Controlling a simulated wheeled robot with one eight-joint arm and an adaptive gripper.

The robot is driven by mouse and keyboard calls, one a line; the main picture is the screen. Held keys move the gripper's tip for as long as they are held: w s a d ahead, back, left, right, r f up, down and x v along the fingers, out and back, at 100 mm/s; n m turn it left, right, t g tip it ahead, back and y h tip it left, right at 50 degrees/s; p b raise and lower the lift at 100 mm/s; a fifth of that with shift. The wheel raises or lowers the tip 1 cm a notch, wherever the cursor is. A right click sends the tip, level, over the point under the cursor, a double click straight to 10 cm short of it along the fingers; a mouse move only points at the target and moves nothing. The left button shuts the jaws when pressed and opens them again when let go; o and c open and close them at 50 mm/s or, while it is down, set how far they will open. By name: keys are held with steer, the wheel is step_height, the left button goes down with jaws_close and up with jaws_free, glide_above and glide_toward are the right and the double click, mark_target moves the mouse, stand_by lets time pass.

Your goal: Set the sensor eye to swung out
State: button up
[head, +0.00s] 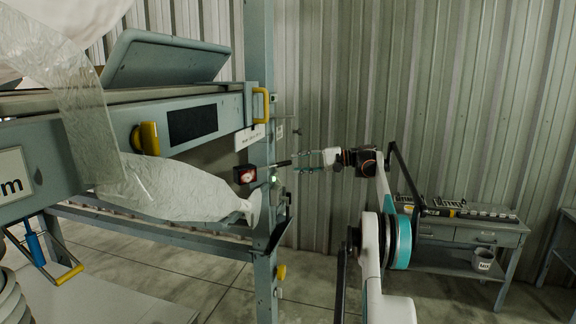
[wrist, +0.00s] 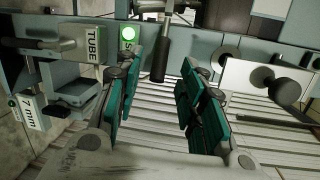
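A small red-faced block (head: 245,174) sits beside the frame's upright post in the head view. It looks like the sensor eye, though I cannot tell for sure. A dark rod (head: 278,163) runs right from near it toward my gripper (head: 298,162). In the wrist view, a black-gripped handle (wrist: 159,62) points down toward the gap between my teal fingers (wrist: 158,85). The fingers are spread, with space on both sides of the handle's end, and I see no contact. A green lamp (wrist: 128,34) is lit left of the handle; it also shows in the head view (head: 274,179).
The blue-grey bag frame (head: 262,60) with yellow handles fills the left. A translucent bag spout (head: 180,190) hangs there. In the wrist view, a TUBE-labelled block (wrist: 85,44) and a black knob (wrist: 285,92) flank the handle. A workbench (head: 470,232) stands at the right wall.

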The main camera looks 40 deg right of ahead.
steer(key=shift+v, duration=2.85)
